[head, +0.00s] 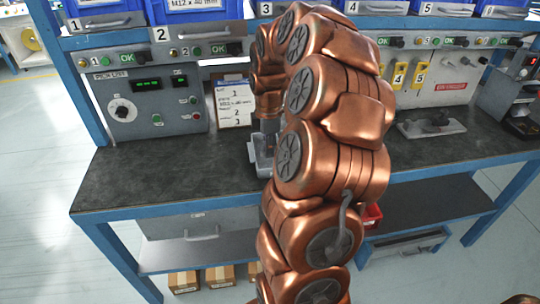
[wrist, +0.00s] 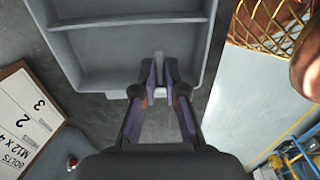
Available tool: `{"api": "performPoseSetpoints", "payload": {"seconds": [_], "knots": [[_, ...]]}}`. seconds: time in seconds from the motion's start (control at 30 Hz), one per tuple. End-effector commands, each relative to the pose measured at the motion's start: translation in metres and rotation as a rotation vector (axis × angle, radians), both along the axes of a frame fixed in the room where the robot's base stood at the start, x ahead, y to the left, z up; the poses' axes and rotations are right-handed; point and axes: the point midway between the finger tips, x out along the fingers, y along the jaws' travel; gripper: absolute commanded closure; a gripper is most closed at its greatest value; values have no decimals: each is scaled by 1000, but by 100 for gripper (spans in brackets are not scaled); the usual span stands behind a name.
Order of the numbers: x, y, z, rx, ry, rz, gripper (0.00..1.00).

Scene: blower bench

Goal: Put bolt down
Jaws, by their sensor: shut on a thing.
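My gripper (wrist: 160,80) is shut on a narrow, light grey upright piece (wrist: 159,66). It looks like the bolt, but its head and thread are too small and hidden by the fingers to make out. My fingers are at the near wall of a grey tray (wrist: 90,18) with a cross divider. The compartments that I see hold no bolt. I cannot tell whether the held piece touches the tray. In the head view the tray (head: 262,166) is on the dark bench top, and my arm hides much of it and the fingers.
A label board (wrist: 22,118) stands left of the tray and also shows in the head view (head: 234,104). A control box (head: 150,103) is at the back left. The bench top (head: 165,170) is clear at the left. A grey fixture (head: 432,124) sits at the right.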

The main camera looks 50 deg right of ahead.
Motion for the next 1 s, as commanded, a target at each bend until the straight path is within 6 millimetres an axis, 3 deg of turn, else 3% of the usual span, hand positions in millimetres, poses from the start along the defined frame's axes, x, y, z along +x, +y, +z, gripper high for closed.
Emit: {"api": "performPoseSetpoints", "payload": {"seconds": [0.4,0.8,0.83,1.0], "knots": [[0,-4,-35,1,4,1,100],[0,-4,-40,0,2,0,100],[0,-4,-39,0,1,0,86],[0,-4,-38,0,1,0,68]]}}
